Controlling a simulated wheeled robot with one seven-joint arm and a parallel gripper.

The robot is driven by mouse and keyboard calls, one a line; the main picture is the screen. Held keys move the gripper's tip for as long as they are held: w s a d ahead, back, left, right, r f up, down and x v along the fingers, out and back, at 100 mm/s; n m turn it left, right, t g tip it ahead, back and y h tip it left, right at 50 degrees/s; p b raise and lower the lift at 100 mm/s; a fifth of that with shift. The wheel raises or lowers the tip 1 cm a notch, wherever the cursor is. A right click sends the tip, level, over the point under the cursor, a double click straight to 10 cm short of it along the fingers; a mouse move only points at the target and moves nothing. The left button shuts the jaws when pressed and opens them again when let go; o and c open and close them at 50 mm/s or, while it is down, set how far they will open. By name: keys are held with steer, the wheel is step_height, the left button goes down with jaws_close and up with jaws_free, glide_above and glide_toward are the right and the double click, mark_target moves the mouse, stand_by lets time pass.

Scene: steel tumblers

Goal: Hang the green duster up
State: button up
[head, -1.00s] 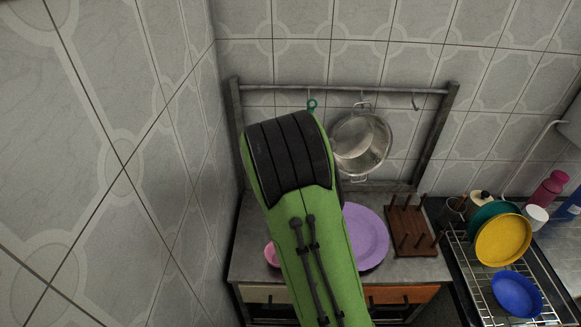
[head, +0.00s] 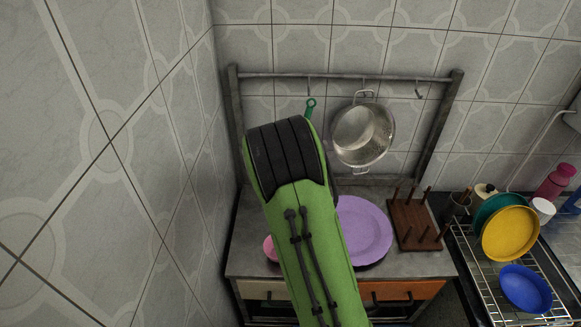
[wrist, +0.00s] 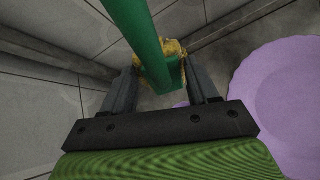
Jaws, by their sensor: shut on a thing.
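The green duster's handle (wrist: 147,38) runs between the two fingers of my gripper (wrist: 165,80) in the wrist view. My gripper is shut on it, and yellow fluff shows behind the fingers. In the head view, the duster's ringed top end (head: 310,104) pokes up behind my arm, which hides the gripper and the rest of the duster. The ring appears just below the left hook (head: 309,88) of the wall rail (head: 340,76). I cannot tell their gap in depth.
A steel pot (head: 364,135) hangs from the middle hook. The right hook (head: 419,92) is empty. Below are a purple plate (head: 365,230), a wooden peg rack (head: 415,222) and a dish rack (head: 490,285) with plates. A tiled wall stands close on the left.

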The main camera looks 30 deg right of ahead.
steer(key=w+d+f, duration=0.1)
steer(key=w+d, duration=0.2)
steer(key=w, duration=0.2)
steer(key=shift+w+d+f+p, duration=0.15)
steer(key=shift+d+f+p, duration=0.05)
steer(key=shift+d+p, duration=0.1)
stand_by(0.4)
stand_by(0.4)
steer(key=o, duration=1.2)
